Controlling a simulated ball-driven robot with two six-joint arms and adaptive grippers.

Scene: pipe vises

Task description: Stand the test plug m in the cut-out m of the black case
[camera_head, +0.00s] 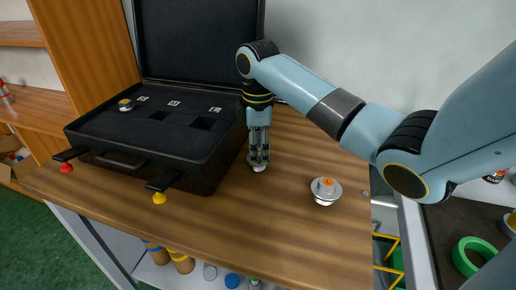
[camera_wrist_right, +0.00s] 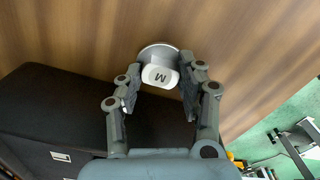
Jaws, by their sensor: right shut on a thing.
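The test plug m is white with a black M on top and a round base; it shows in the right wrist view (camera_wrist_right: 160,75). My right gripper (camera_head: 259,163) is shut on it, with one finger on each side. In the head view the plug (camera_head: 258,168) is mostly hidden by the fingers, low at the wooden top; I cannot tell whether it touches. The black case (camera_head: 215,165) stands open to its left. Its foam shows two empty cut-outs, a middle one (camera_head: 158,115) and a right one (camera_head: 202,123); their labels are too small to read. My left gripper is out of view.
A plug (camera_head: 125,105) sits in the case's left cut-out. Another plug with an orange top (camera_head: 325,188) stands on the wooden table (camera_head: 260,235) to the right. The raised case lid (camera_head: 195,40) stands behind the foam. Latches with red and yellow knobs stick out at the front.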

